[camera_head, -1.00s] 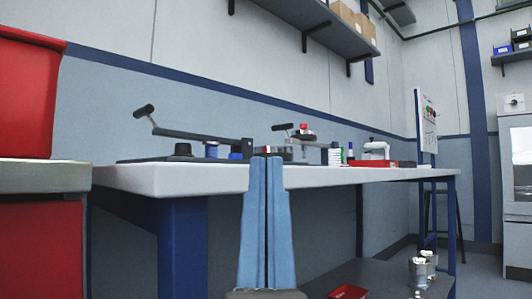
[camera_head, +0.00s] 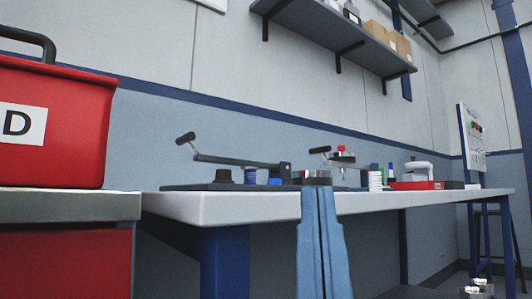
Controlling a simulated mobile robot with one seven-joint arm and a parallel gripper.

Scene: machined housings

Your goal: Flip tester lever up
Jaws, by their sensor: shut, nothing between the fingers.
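A tester with a long dark lever (camera_head: 235,161) stands on the white-topped bench. The lever lies nearly level, running left from a dark pivot block (camera_head: 285,172). Its black handle (camera_head: 185,138) angles up at the left end. A second, smaller device with a short dark lever (camera_head: 338,160) and a red top stands to the right. My gripper (camera_head: 316,190) shows as two blue fingers pressed together, pointing up in front of the bench edge. It is shut and empty, below and right of the pivot block in the picture. I see no contact with the lever.
A red bin (camera_head: 60,130) marked D stands on a grey counter (camera_head: 70,206) at left. The white bench top (camera_head: 230,208) holds a black knob (camera_head: 223,176) and a red tray (camera_head: 415,185). A shelf (camera_head: 335,40) hangs above. Space above the lever is clear.

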